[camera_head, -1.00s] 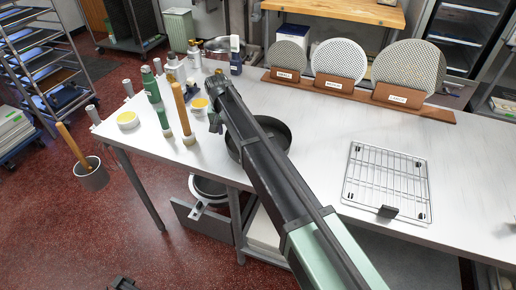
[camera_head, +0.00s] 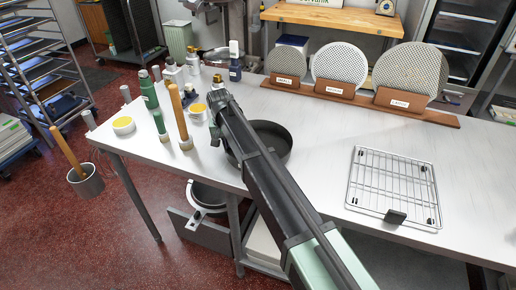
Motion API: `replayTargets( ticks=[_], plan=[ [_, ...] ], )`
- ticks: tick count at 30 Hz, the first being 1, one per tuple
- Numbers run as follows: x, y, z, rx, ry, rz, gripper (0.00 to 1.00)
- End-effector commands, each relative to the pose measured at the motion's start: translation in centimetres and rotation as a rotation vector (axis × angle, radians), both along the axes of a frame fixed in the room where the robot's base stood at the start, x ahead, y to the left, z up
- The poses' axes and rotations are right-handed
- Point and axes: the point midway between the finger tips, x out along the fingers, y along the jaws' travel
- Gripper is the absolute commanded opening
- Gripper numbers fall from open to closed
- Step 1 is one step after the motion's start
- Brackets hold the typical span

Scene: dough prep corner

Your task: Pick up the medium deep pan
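A dark round deep pan (camera_head: 282,150) stands on the white worktop (camera_head: 320,135), left of the wire rack. My arm crosses in front of it and hides much of its left and middle. My gripper (camera_head: 214,132) is at the far end of the arm, by the pan's left side. Its fingers are small, dark and mostly hidden by the arm, so I cannot tell whether they are open, or whether they touch the pan's rim.
A wire rack (camera_head: 392,188) lies to the right. Perforated discs (camera_head: 340,63) stand in labelled brown holders at the back. The worktop between pan and rack is clear.

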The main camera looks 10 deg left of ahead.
Motion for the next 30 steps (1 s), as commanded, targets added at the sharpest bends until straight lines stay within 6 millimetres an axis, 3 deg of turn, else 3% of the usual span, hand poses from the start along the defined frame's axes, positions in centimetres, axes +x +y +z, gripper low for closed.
replayTargets(
  ticks=[8,14,20,27,30],
  plan=[
    [0.0,0.0,0.1,0.0,-0.001,-0.001,0.0],
    [0.0,0.0,1.8,0.0,-0.001,-0.001,0.0],
    [0.0,0.0,6.3,0.0,0.0,0.0,0.0],
    [0.0,0.0,15.1,0.0,0.0,0.0,0.0],
    [0.0,0.0,17.9,0.0,0.0,0.0,0.0]
  ],
)
